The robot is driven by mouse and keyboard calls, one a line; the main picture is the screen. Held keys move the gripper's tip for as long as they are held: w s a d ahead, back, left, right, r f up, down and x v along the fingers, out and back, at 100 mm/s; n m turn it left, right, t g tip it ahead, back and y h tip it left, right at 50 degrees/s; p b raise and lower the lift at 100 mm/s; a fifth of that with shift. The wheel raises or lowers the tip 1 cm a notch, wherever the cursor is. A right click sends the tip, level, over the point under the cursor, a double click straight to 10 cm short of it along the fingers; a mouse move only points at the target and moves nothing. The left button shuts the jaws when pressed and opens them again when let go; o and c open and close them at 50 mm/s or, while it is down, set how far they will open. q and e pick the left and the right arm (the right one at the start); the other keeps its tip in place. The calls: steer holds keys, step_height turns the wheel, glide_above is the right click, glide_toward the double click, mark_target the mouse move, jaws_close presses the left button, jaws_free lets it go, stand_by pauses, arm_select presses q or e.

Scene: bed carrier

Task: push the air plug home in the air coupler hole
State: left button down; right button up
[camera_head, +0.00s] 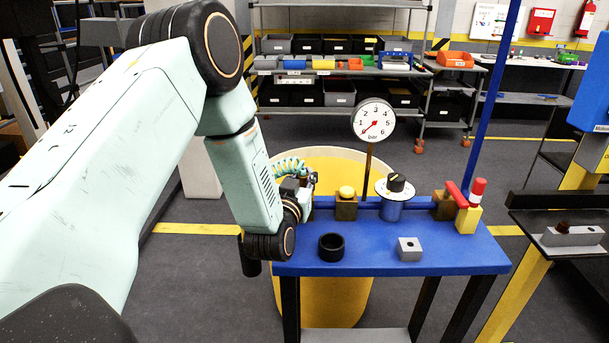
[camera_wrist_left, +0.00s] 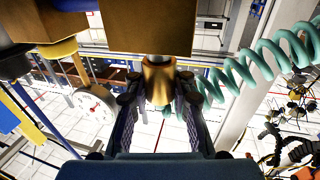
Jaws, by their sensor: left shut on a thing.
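My left gripper (camera_head: 311,183) is at the left end of the blue bench. In the left wrist view its two fingers (camera_wrist_left: 160,108) are shut on the brass air plug (camera_wrist_left: 158,82). A short silver part of the plug shows between the brass body and a brown block (camera_wrist_left: 150,22), which appears to be the air coupler. The plug lines up with the block, and its hole is hidden. I cannot tell how deep the tip sits. A teal coiled hose (camera_wrist_left: 255,62) runs beside the plug, and also shows in the head view (camera_head: 288,165). My right gripper is not in view.
On the blue bench (camera_head: 365,258) stand a yellow-knobbed block (camera_head: 346,208), a blue regulator (camera_head: 391,211), a red-lever valve (camera_head: 445,207), a black ring (camera_head: 331,248) and a grey block (camera_head: 410,250). A pressure gauge (camera_head: 374,121) rises behind. A large yellow drum (camera_head: 320,312) stands behind and below the bench.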

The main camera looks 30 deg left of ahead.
arm_select(q)
steer(key=shift+f, duration=0.2)
stand_by(0.3)
steer(key=shift+r, duration=0.15)
steer(key=shift+r, duration=0.25)
steer(key=shift+p, duration=0.35)
stand_by(0.7)
steer(key=shift+f+b, duration=0.35)
steer(key=shift+f, duration=0.1)
steer(key=shift+s+f, duration=0.15)
stand_by(0.4)
steer(key=shift+r, duration=0.2)
